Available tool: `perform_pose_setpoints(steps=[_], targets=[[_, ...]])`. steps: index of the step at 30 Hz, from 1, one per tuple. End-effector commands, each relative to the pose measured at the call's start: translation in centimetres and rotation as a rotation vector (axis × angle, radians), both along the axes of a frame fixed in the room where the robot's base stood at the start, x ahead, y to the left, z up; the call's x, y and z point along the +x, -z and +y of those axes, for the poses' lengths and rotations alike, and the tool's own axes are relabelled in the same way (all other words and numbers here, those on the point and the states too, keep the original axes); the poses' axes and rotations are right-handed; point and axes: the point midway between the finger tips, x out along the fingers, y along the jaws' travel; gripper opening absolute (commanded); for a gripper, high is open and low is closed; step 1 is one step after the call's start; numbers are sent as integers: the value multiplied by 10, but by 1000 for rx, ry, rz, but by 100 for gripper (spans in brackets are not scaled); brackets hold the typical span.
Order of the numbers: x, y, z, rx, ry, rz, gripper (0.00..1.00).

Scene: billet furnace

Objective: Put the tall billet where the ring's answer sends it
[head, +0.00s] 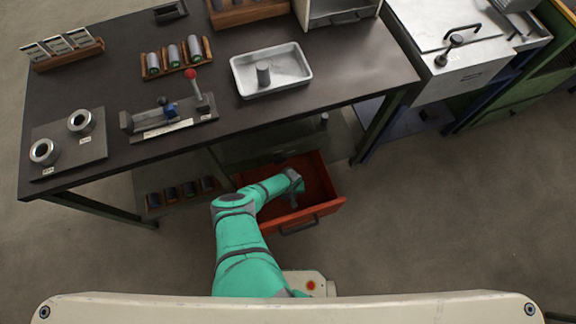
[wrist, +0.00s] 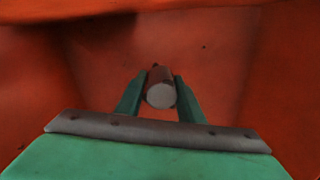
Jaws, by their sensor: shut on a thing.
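My gripper (head: 295,198) reaches down into an open red drawer (head: 335,205) below the bench. In the wrist view its two green fingers (wrist: 160,84) are shut on a grey cylindrical billet (wrist: 160,95), whose round end faces the camera. The red drawer floor (wrist: 225,60) lies beyond it. I cannot tell whether the billet touches the floor or how tall it is. Two metal rings, a left one (head: 44,151) and a right one (head: 81,122), sit on a dark plate at the bench's left, with small labels.
On the dark bench (head: 340,75) are a metal tray (head: 290,85) holding a short cylinder (head: 263,73), a billet rack (head: 176,68), a fixture with a red-knobbed lever (head: 198,92) and a card holder (head: 65,53). A lower shelf rack (head: 180,192) stands left of the drawer. Floor at right is clear.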

Motion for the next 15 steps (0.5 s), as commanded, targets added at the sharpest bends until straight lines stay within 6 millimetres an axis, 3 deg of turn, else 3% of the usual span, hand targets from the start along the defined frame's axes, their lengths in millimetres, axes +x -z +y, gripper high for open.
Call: perform_pose_setpoints(steps=[15], targets=[[1, 6, 1, 1, -1, -1, 0]])
